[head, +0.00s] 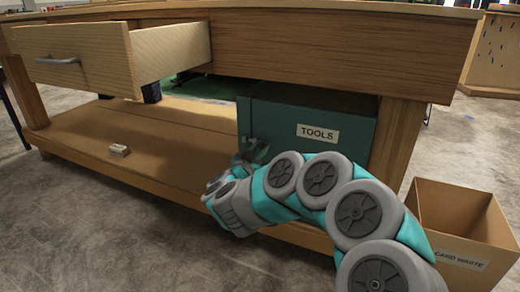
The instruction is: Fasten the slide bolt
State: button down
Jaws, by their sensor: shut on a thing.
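A dark green cabinet box with a TOOLS label (318,132) stands on the lower shelf under the bench. A small grey-green fitting, which looks like the slide bolt (256,149), sits low on the left part of its front. My gripper (240,163) is at this fitting, reaching in from below and to the left, and is shut on it. The fingertips are small and partly hidden by my own wrist and arm. I cannot tell the bolt's exact position or see its catch.
A wooden drawer (75,60) hangs open at the upper left. A small block (119,150) lies on the lower shelf (90,128), which is otherwise mostly clear. An open cardboard waste bin (455,222) stands at the right, close to my arm.

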jog(key=shift+w+a+p, duration=0.25)
jog(key=shift+a+p, duration=0.4)
jog(key=shift+p, duration=0.1)
jog(key=shift+w+a+p, duration=0.25)
jog(key=shift+a+p, duration=0.4)
jog(key=shift+p, duration=0.05)
jog(key=c, duration=0.7)
grip_release()
jog(key=shift+a, duration=0.15)
jog(key=p+v, duration=0.1)
jog(key=v, duration=0.6)
jog(key=shift+s+a, duration=0.1)
jog(key=shift+s, duration=0.3)
